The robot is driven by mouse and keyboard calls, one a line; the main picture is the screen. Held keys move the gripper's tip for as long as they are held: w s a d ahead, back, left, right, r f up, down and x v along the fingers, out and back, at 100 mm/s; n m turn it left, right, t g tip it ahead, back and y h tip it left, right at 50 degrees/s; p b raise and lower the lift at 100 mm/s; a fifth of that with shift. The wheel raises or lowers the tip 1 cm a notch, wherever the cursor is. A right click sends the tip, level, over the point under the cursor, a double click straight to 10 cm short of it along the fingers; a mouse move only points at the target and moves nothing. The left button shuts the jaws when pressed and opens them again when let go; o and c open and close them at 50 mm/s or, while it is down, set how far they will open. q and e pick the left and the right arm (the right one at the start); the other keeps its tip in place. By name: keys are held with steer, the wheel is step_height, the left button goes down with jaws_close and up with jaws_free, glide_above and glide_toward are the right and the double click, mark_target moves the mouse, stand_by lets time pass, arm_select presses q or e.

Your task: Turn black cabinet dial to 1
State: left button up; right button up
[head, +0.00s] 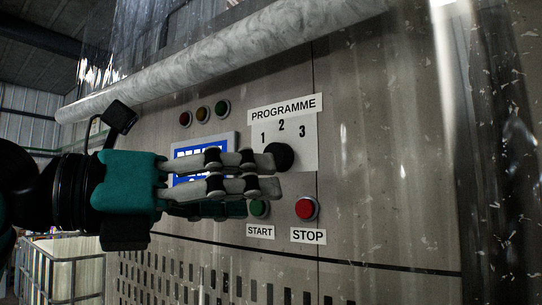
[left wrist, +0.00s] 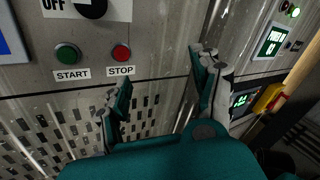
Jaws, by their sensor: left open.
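The black cabinet dial (head: 286,157) sits on a white plate marked PROGRAMME with 1, 2 and 3 (head: 308,130). My left gripper (head: 270,176) is open, with its fingertips over the dial's left and lower edge in the head view. I cannot tell whether they touch it. In the left wrist view the dial (left wrist: 92,8) is cut off at the top edge, beside an OFF mark. There the open, empty left gripper (left wrist: 160,68) lies lower and to the right of it. Which way the dial points is hidden. My right gripper is not in view.
Below the dial are a green START button (head: 259,208) and a red STOP button (head: 306,208). A blue and white sign (head: 188,150) is partly behind my fingers. Several lamps (head: 203,114) sit above. A clear curtain hangs at right.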

mark_target(277, 157)
arm_select(q)
steer(key=s+a+r+n+t+y, duration=0.2)
steer(key=a+r+n+t+y, duration=0.25)
steer(key=a+r+t, duration=0.2)
steer(key=w+a+f+p+x, duration=0.1)
steer(key=p+x, duration=0.7)
steer(key=x, duration=0.9)
steer(key=shift+f+y, duration=0.3)
steer(key=shift+y, duration=0.05)
steer(key=shift+m, duration=0.25)
steer(key=shift+w, duration=0.1)
steer(key=c, duration=1.2)
steer(key=shift+o, duration=0.2)
steer(key=m+b, duration=0.7)
steer(key=m, duration=0.1)
steer(key=shift+m, duration=0.3)
steer(key=shift+r, duration=0.1)
